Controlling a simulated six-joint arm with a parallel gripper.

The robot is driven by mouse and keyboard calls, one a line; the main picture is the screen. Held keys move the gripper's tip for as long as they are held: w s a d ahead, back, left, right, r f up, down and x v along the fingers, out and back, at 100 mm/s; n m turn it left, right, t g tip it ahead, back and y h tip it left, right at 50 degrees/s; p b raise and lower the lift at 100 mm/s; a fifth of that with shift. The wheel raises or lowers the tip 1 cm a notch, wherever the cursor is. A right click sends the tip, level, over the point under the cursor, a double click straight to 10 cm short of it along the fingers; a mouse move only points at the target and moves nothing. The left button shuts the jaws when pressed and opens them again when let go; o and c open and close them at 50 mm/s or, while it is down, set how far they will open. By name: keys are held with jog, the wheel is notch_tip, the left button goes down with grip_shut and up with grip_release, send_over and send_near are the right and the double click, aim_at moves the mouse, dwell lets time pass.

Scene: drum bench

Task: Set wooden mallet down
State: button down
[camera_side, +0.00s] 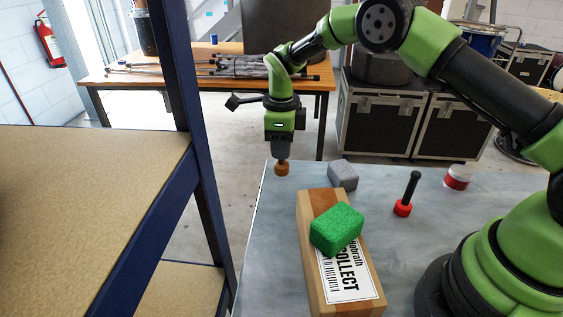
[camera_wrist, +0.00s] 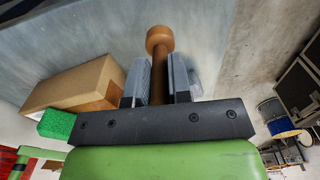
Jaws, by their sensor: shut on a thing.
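The wooden mallet (camera_wrist: 160,39) is brown, with a round head and a straight handle. My gripper (camera_wrist: 160,77) is shut on its handle, with one grey finger on each side, in the wrist view. In the side view my gripper (camera_side: 281,155) points down, and the mallet head (camera_side: 282,169) shows below it at the far left corner of the grey bench top (camera_side: 420,250). I cannot tell whether the head touches the bench. Most of the handle is hidden by my gripper in the side view.
A cardboard box (camera_side: 314,207) with a label lies on the bench, and a green block (camera_side: 337,230) sits on it. A grey block (camera_side: 343,175), a red-and-black mallet (camera_side: 404,206) and a red-and-white roll (camera_side: 457,177) stand nearby. A shelf (camera_side: 85,200) is at the left.

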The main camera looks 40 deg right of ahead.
aim_at(281, 163)
jog(key=shift+f, duration=1.9)
jog(key=shift+f, duration=0.15)
jog(key=c, duration=1.1)
grip_release()
jog(key=shift+o, duration=0.2)
